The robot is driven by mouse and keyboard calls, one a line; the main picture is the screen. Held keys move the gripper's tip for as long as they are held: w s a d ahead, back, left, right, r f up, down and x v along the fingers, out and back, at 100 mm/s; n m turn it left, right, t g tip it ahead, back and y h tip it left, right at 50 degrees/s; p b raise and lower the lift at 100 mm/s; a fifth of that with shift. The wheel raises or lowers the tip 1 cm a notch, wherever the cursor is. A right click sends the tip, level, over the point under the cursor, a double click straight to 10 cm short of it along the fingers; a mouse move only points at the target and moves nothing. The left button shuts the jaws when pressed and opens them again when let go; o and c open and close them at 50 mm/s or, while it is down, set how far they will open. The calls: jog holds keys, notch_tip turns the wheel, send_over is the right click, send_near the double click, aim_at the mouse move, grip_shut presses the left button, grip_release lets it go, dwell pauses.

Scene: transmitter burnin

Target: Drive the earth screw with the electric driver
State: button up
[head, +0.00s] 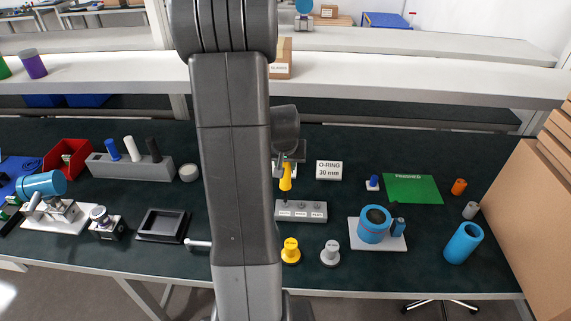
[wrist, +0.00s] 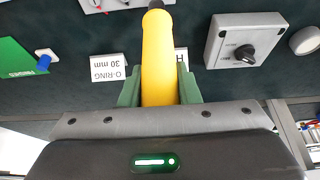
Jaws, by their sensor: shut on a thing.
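My gripper (head: 288,170) is shut on a yellow electric driver (head: 286,182), which hangs upright with its dark tip down. The driver's yellow handle (wrist: 158,62) fills the middle of the wrist view between the two green fingers. Below it in the head view is a grey block (head: 318,215) with labelled spots; I cannot tell whether the driver's tip touches it. A blue round transmitter housing (head: 373,222) stands on a white plate (head: 362,241) to the right. The earth screw is too small to make out.
A yellow knob (head: 291,252) and a grey knob (head: 330,253) stand in front. A grey switch box (wrist: 225,45) shows in the wrist view. My arm hides the centre-left.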

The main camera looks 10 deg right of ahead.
jog(key=shift+f+b, duration=0.4)
jog(key=shift+b, duration=0.15)
jog(key=shift+f+b, duration=0.55)
jog(key=shift+b, duration=1.05)
dwell(2.6)
jog(key=shift+r, duration=0.15)
jog(key=shift+r+p, duration=2.45)
jog(key=shift+r, duration=1.05)
jog(key=shift+f, duration=0.1)
